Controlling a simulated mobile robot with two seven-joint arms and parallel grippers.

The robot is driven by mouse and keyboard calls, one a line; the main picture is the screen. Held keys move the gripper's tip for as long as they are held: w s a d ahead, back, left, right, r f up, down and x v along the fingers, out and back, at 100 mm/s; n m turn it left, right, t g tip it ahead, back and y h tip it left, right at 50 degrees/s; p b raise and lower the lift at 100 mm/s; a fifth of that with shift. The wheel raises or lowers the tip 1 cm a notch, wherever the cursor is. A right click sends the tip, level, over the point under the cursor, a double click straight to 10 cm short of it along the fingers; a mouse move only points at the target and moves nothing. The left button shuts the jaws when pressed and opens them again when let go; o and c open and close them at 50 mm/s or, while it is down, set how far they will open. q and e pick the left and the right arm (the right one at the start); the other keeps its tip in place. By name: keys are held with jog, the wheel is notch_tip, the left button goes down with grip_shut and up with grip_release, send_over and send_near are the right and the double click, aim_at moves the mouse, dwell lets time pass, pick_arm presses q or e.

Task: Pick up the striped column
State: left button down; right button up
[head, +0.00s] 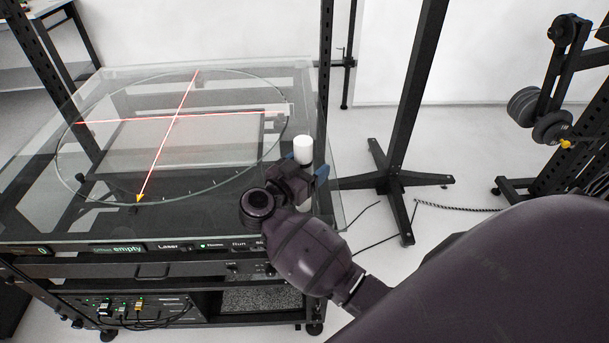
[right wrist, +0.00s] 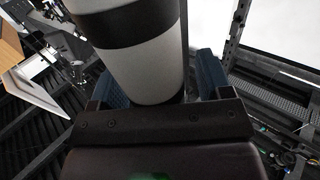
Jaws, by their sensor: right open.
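The striped column (right wrist: 145,55) is a white cylinder with black bands, seen close up in the right wrist view. In the head view only its white top (head: 303,147) shows, near the right edge of the glass table; my gripper hides its lower part. My right gripper (head: 306,170) is open, with its blue fingers on either side of the column. In the right wrist view the column stands between the fingers, with a small gap visible at the right finger (right wrist: 207,76). Whether the left finger touches it I cannot tell. My left gripper is not in view.
The glass turntable (head: 90,150) with red laser lines lies left of the column, its disc bare. Dark frame posts rise at the table, one (head: 325,70) just behind the column. A black stand (head: 415,110) is on the floor at right.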

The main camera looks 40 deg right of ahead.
jog(key=c, duration=1.1)
jog(key=shift+c, duration=0.2)
jog(key=shift+r, duration=0.1)
